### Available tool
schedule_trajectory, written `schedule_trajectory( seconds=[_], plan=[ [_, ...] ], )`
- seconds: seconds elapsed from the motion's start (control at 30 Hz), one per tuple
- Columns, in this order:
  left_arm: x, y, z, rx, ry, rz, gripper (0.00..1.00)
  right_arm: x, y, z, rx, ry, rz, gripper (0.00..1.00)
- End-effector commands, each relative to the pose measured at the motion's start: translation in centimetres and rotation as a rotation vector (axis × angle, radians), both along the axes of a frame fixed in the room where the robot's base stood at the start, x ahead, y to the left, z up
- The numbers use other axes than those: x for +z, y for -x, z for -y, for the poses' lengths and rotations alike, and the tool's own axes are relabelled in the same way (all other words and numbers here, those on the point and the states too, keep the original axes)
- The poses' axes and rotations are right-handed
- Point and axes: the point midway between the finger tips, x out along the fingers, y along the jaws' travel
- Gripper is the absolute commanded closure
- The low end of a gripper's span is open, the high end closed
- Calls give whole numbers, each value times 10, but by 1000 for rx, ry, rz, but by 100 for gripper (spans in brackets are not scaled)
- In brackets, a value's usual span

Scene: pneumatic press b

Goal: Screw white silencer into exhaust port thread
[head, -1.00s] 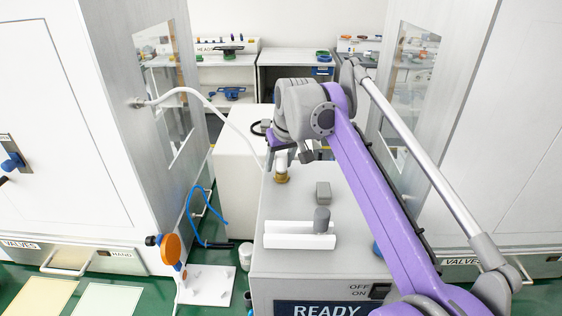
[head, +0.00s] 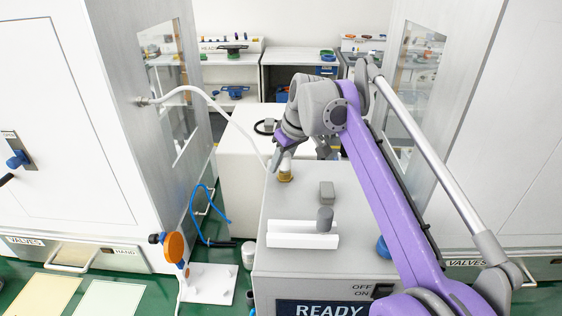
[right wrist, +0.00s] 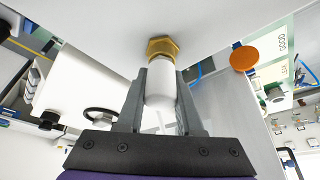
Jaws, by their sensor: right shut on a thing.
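The white silencer (right wrist: 160,86) is a smooth white cylinder, held between the two grey fingers of my right gripper (right wrist: 161,92) in the right wrist view. Its far end meets the brass hex exhaust port (right wrist: 162,47), in line with it; how deep its thread sits is hidden. In the head view the brass port (head: 285,177) stands on top of the grey press housing (head: 325,258). There the white silencer (head: 286,163) shows just above the port, partly behind my right gripper (head: 279,158). My left gripper is not in view.
A white block with a grey knob (head: 324,220) and a small grey box (head: 326,191) sit on the housing near the port. A white hose (head: 210,101) runs from the left cabinet towards the port. An orange disc (head: 173,247) stands at the lower left.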

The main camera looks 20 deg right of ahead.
Motion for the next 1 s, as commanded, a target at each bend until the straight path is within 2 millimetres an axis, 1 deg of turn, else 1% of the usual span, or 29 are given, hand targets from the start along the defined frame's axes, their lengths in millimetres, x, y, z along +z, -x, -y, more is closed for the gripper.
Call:
schedule_trajectory(
  seconds=[0.43, 0.47, 0.6, 0.63, 0.9, 1.0],
  plan=[
    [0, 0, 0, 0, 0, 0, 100, -1, -1, 6, -502, 2, 1, 96],
    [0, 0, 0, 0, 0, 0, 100, -1, 0, 7, -497, 2, 1, 59],
    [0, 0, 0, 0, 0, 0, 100, -1, 0, 7, -493, 1, 0, 34],
    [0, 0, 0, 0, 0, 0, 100, -1, 0, 7, -493, 1, 0, 30],
    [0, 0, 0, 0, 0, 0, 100, 0, 0, 7, -493, 1, 0, 30],
    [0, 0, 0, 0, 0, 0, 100, 4, 1, 7, -492, 1, 0, 30]
  ],
)
